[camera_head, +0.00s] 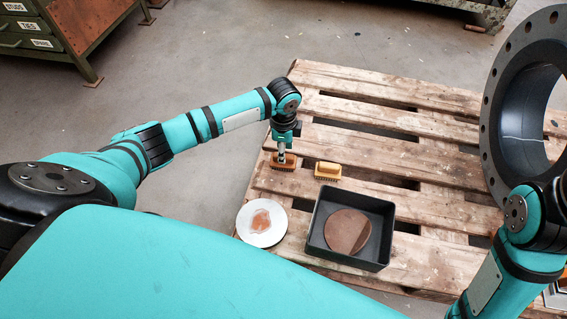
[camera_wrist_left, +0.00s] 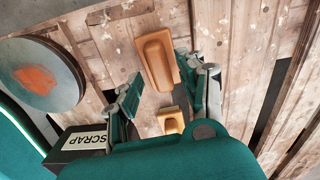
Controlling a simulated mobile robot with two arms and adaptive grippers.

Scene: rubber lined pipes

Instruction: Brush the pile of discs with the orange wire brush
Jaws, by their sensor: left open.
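The orange wire brush (camera_head: 283,163) lies on the wooden pallet; its long block also shows in the left wrist view (camera_wrist_left: 158,60). My left gripper (camera_head: 283,150) is directly above it; in the left wrist view its open fingers (camera_wrist_left: 160,78) point at the brush, one on either side. I cannot tell whether they touch it. A round pale stack (camera_head: 261,223) with an orange-brown patch on top, apparently the pile of discs, sits at the pallet's near left edge; it also shows in the left wrist view (camera_wrist_left: 38,76). My right gripper is out of view.
A yellow brush (camera_head: 328,171) lies right of the orange one. A black bin (camera_head: 319,216), labelled SCRAP in the wrist view (camera_wrist_left: 75,146), holds a brown disc (camera_head: 347,231) beside the pile. A large flanged pipe (camera_head: 495,110) stands at right. The pallet's far boards are clear.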

